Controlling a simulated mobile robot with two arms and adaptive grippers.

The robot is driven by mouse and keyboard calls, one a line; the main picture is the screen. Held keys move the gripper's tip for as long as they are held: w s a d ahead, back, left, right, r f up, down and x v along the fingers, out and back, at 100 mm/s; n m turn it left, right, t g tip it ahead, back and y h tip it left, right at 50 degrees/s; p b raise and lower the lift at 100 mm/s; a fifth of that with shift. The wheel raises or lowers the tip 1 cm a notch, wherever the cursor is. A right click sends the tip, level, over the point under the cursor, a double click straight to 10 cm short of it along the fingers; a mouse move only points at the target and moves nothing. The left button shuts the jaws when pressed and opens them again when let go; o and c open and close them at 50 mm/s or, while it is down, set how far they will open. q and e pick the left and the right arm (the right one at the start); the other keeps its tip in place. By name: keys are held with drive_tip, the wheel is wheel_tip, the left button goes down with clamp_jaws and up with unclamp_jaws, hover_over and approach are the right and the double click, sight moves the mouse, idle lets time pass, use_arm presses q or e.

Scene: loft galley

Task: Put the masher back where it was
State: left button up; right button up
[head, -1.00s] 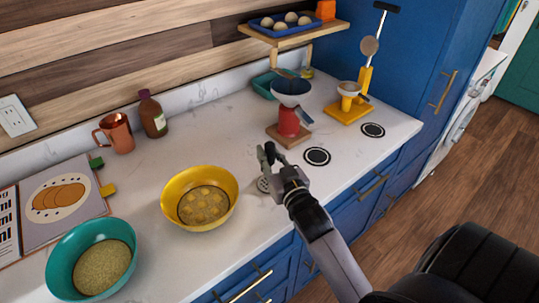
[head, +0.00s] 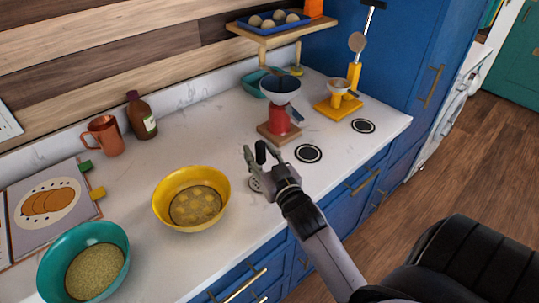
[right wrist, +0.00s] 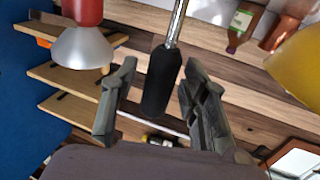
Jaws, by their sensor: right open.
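The masher's perforated head (head: 256,185) rests on the white counter, right of the yellow bowl (head: 213,214). Its black handle (right wrist: 162,82) and metal shaft show in the right wrist view. My right gripper (head: 261,157) is open around the handle. In the right wrist view my fingers (right wrist: 157,95) stand on either side of the handle, with a visible gap on at least the left side. In the head view my gripper hides part of the masher. My left gripper is not in view.
Two round dark marks (head: 308,153) (head: 363,125) lie on clear counter to the right. A yellow stand (head: 338,107) is farther back. A teal bowl (head: 122,258) and open book (head: 55,204) are left.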

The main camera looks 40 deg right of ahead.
drive_tip(key=s+a+b, duration=0.2)
drive_tip(key=s, duration=0.9)
drive_tip(key=shift+s, duration=0.3)
